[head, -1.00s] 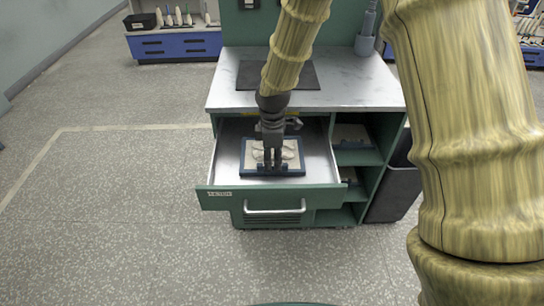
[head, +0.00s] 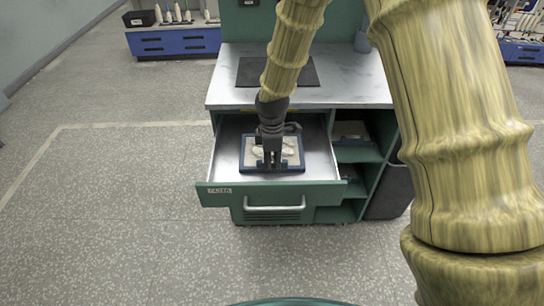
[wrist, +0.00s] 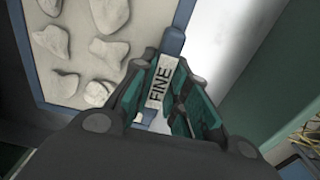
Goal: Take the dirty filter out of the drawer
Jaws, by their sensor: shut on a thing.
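The dirty filter (head: 291,152) is a blue-framed panel with a pale face and grey lumps. It is within the open drawer (head: 325,165), near the drawer front; I cannot tell whether it touches the floor. My gripper (head: 272,168) reaches down over its near side. In the wrist view the filter (wrist: 75,45) fills the upper left, and my gripper (wrist: 165,110) is shut on its near tab, labelled FINE (wrist: 161,82). The fingers hide part of the tab and near edge.
The drawer front (head: 300,193) with its handle (head: 274,208) stands pulled out below a grey worktop (head: 355,85). Shelves to the right hold another blue-framed panel (head: 350,132). A dark bin (head: 390,190) stands beside them. The floor in front is clear.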

